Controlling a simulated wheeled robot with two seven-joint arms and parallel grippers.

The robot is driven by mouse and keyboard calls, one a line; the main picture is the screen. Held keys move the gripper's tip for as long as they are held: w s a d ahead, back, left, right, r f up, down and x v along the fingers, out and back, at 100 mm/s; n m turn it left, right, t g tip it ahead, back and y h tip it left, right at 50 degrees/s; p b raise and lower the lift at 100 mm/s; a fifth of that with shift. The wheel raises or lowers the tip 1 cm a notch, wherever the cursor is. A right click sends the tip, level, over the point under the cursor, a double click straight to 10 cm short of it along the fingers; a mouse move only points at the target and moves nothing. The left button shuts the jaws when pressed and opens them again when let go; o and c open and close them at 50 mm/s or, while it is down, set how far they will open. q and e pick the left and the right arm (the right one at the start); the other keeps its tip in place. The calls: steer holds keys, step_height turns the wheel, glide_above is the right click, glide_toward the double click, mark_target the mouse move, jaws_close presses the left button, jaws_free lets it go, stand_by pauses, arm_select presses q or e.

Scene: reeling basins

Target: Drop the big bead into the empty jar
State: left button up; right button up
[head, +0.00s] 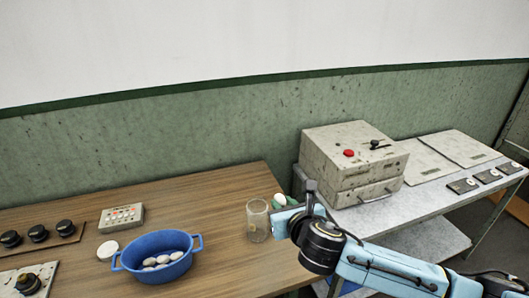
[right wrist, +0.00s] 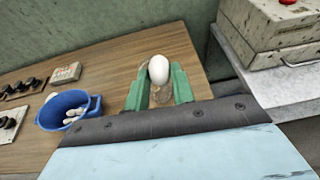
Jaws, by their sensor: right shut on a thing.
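The big bead, a smooth white egg-shaped piece (right wrist: 159,68), is held between the green fingers of my right gripper (right wrist: 161,76). In the head view the bead (head: 280,198) shows just right of the jar's rim, with my right gripper (head: 283,203) around it. The clear glass jar (head: 257,222) stands upright on the wooden table near its right end. In the right wrist view the jar (right wrist: 161,95) shows between the fingers, below the bead and partly hidden by my gripper. My left gripper is not in view.
A blue two-handled basin (head: 130,266) with several pale oval pieces stands left of the jar. A white disc (head: 108,250), a button box (head: 121,218) and black knobs (head: 38,233) lie farther left. A grey machine box (head: 348,160) stands on the metal table at right.

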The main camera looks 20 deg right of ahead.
arm_select(q)
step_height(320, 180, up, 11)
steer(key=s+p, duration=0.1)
steer(key=p, duration=0.8)
arm_select(e)
steer(key=w+a+r, duration=0.2)
steer(key=w+r, duration=0.2)
steer(key=w, duration=0.6)
steer(key=f+b, duration=0.4)
steer(key=b, duration=0.1)
steer(key=f+b, duration=0.2)
steer(key=shift+s+d+f, duration=0.15)
steer(key=shift+d+f, duration=0.1)
steer(key=shift+f, duration=0.05)
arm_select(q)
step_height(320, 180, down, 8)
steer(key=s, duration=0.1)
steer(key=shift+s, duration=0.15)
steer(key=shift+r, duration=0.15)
arm_select(e)
steer(key=o, duration=0.7)
steer(key=shift+r, duration=0.1)
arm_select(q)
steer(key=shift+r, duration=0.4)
arm_select(e)
steer(key=v, duration=1.3)
steer(key=shift+s+d+r, duration=0.15)
steer(key=shift+d, duration=0.05)
